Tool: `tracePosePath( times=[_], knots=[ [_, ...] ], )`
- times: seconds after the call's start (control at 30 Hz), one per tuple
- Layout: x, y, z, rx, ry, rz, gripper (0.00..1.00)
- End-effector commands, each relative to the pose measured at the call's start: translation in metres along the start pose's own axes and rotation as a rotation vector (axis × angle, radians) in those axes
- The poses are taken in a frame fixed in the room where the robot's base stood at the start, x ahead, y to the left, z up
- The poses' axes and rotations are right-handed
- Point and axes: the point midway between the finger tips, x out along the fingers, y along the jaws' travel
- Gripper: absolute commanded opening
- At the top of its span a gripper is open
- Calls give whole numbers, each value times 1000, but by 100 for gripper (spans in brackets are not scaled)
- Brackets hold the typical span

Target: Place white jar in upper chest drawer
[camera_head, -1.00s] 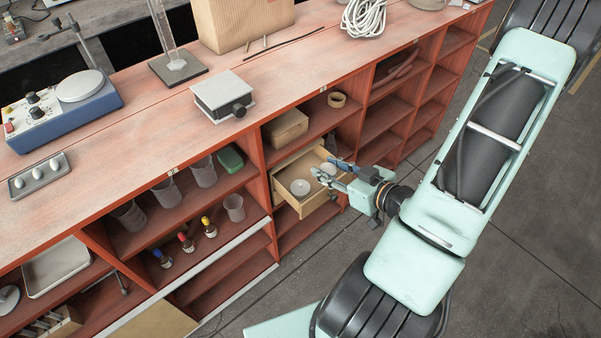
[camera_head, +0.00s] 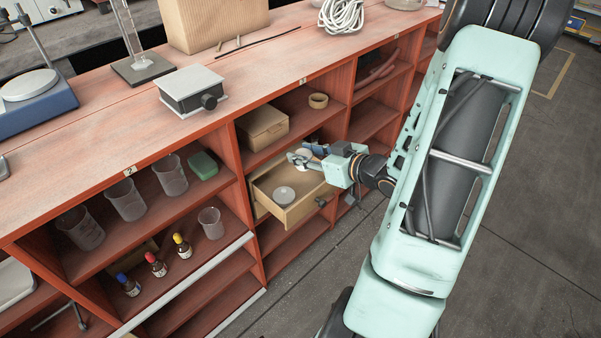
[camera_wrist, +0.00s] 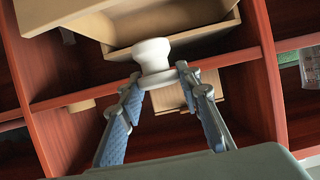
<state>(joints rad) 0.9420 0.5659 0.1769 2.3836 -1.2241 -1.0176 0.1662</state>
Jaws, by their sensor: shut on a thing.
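The white jar (camera_wrist: 152,55) is between my fingertips in the wrist view. In the head view it is a small pale shape (camera_head: 304,154), partly hidden by the fingers. My gripper (camera_head: 303,157) is shut on the jar and holds it above the open drawer, near its back right part. The gripper also shows in the wrist view (camera_wrist: 160,76). The light wooden drawer (camera_head: 299,212) is pulled out of a shelf bay. A round pale object (camera_head: 284,194) lies on its floor. The drawer's inside also shows behind the jar in the wrist view (camera_wrist: 190,17).
A cardboard-coloured box (camera_head: 262,128) and a tape roll (camera_head: 318,100) stand on the shelf above the drawer. Red shelf uprights (camera_head: 246,200) flank the bay. Beakers (camera_head: 171,175) and small bottles (camera_head: 156,264) fill the left bay. The floor in front is open.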

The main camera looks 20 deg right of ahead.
Motion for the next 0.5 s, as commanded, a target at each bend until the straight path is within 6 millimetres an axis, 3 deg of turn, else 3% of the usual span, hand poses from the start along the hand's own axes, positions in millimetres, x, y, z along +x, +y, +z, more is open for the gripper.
tracePosePath(
  times=[0.03,0.13,0.5],
  knots=[
    [13,3,14,5,-2,-4,8],
    [29,10,24,4,-2,-3,8],
    [57,22,40,3,-2,-2,8]
  ],
)
